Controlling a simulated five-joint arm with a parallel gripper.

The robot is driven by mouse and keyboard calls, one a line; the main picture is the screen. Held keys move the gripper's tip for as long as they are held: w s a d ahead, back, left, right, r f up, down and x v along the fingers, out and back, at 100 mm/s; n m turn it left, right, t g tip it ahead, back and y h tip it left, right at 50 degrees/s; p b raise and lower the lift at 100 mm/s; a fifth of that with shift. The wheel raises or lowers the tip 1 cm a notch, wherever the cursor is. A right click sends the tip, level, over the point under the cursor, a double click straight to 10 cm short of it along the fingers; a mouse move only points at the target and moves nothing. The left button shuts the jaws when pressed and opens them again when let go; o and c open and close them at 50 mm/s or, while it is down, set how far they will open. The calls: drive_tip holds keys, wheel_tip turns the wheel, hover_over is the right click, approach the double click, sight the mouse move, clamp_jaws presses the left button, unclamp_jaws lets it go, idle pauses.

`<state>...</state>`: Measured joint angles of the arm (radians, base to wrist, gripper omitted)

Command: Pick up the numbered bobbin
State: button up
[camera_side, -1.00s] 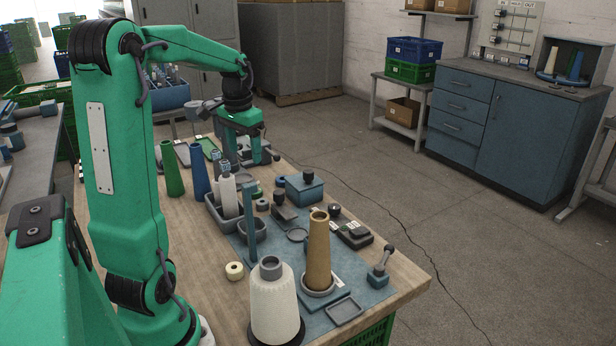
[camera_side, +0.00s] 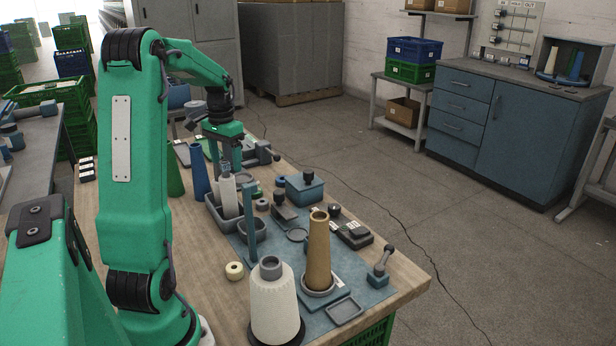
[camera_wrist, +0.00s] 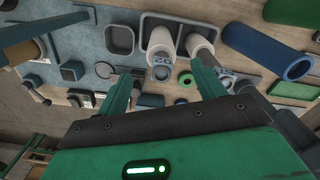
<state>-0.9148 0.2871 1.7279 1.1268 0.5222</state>
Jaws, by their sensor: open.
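Two white bobbins with grey tips stand in a grey tray. In the wrist view, the left bobbin (camera_wrist: 160,39) has dark figures on its grey tip, too blurred to read surely. The right bobbin (camera_wrist: 198,44) stands beside it. In the side view, one white bobbin (camera_side: 229,197) shows clearly, and the other is mostly hidden. My gripper (camera_side: 227,163) is above the bobbins, jaws down. In the wrist view my gripper (camera_wrist: 160,72) is open, with the left bobbin's tip between the fingers and the right finger close to the right bobbin. I cannot tell whether anything touches.
The grey tray (camera_side: 225,224) sits on the bench. A blue cone (camera_side: 199,177) and a green cone (camera_side: 175,178) stand to its left. A blue post (camera_side: 250,226) rises in front. A tan cone (camera_side: 318,252) and a large cream cone (camera_side: 273,305) stand nearer the camera.

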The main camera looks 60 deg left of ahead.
sight(227, 173)
drive_tip(key=shift+s+f, duration=0.15)
drive_tip(key=shift+f, duration=2.5)
drive_tip(key=shift+a, duration=0.1)
drive_tip(key=c, duration=1.1)
drive_tip(key=shift+r, duration=0.15)
drive_tip(key=shift+r, duration=0.55)
drive_tip(key=r, duration=0.3)
drive_tip(key=shift+w+d+r, duration=0.1)
drive_tip(key=shift+w+d, duration=0.1)
drive_tip(key=shift+d, duration=0.1)
drive_tip(key=w+d+r, duration=0.1)
drive_tip(key=d+r, duration=0.1)
drive_tip(key=d, duration=0.1)
drive_tip(key=w+d+r, duration=0.1)
drive_tip(key=d+r, duration=0.1)
drive_tip(key=d, duration=0.2)
drive_tip(key=w+d+r, duration=0.2)
drive_tip(key=d, duration=0.1)
drive_tip(key=shift+d+r, duration=0.15)
drive_tip(key=shift+r, duration=0.2)
